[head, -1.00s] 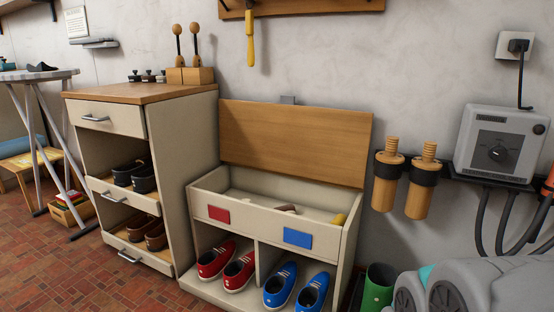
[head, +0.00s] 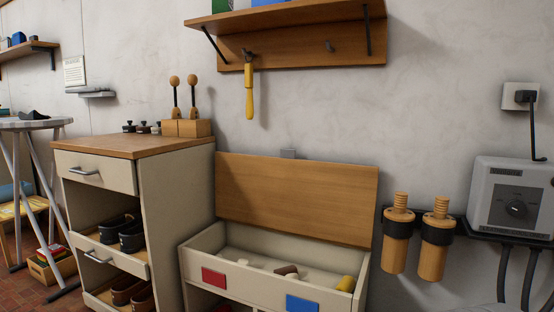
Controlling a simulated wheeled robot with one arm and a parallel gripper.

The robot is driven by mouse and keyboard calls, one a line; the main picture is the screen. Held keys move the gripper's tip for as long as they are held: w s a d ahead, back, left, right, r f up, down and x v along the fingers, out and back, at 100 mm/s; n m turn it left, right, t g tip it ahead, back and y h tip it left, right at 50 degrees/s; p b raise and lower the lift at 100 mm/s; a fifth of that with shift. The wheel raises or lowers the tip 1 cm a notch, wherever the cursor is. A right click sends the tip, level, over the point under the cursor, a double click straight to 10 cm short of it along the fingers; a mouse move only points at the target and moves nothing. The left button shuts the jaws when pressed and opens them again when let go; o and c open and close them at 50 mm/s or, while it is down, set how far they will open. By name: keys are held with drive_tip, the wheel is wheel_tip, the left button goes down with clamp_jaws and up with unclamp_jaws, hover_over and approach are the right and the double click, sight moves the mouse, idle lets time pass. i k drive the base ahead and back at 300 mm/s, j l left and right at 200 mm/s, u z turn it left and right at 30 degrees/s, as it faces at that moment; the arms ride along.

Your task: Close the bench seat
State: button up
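The bench (head: 222,293) is a cream box against the wall, with a red label and a blue label on its front. Its wooden seat lid (head: 297,200) stands raised, leaning back near the wall, so the bench is open. Inside the compartment lie a few small items, among them a yellow one (head: 346,284) at the right and a brown one (head: 287,270) near the middle. The lower part of the bench is cut off by the frame's bottom edge. My gripper is not in view.
A cream drawer cabinet (head: 178,220) with a wooden top stands directly left of the bench. A wall shelf (head: 300,50) with a hanging yellow-handled tool (head: 249,92) is above the lid. Wooden-handled tools (head: 397,250) and a grey control box (head: 514,200) are at the right.

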sight(337, 202)
drive_tip(key=i+j+z, duration=0.25)
drive_tip(key=i+j, duration=0.95)
drive_tip(key=j, duration=0.1)
